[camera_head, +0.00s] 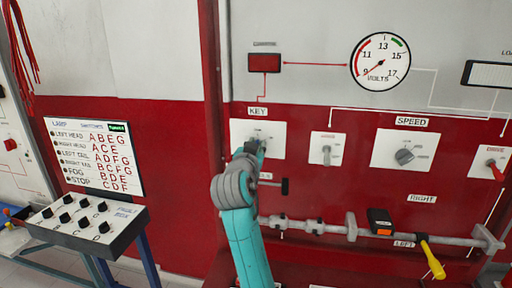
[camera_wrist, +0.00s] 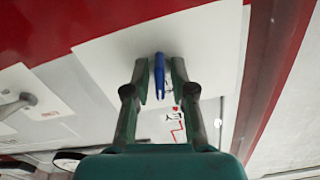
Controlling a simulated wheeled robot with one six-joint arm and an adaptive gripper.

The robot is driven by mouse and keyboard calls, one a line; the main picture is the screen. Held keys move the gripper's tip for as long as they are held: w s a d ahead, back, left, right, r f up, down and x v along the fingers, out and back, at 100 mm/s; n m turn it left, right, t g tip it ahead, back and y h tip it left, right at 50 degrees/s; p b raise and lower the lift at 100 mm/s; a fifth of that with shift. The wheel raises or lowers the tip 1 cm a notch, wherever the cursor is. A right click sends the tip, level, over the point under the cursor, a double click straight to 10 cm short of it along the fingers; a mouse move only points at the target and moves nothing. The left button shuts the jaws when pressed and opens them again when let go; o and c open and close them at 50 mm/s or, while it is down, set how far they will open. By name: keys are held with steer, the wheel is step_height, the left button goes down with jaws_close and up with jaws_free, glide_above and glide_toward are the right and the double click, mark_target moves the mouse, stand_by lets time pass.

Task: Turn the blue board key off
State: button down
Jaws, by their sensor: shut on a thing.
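The key (camera_wrist: 159,76) is a thin blue piece standing out from a white plate, seen edge-on in the wrist view. My gripper (camera_wrist: 160,84) has one finger on each side of it and is shut on it. In the head view my gripper (camera_head: 259,147) is at the white key plate (camera_head: 239,133), under the KEY label (camera_head: 257,111) on a red panel. My gripper and wrist hide the key there, and its on or off setting cannot be read.
Right of the key plate are a small switch (camera_head: 327,150), a SPEED knob (camera_head: 404,156) and a red-handled switch (camera_head: 495,170). A volts gauge (camera_head: 381,61) is above. A grey rod (camera_head: 335,229) with a yellow-handled lever (camera_head: 432,259) runs below. A switch box (camera_head: 86,222) juts out at left.

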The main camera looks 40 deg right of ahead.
steer(key=shift+f+n, duration=0.1)
steer(key=shift+n, duration=1.2)
steer(key=c, duration=1.3)
jaws_free()
steer(key=shift+o, duration=0.2)
steer(key=shift+a, duration=0.1)
steer(key=v, duration=1.1)
steer(key=shift+s+a, duration=0.3)
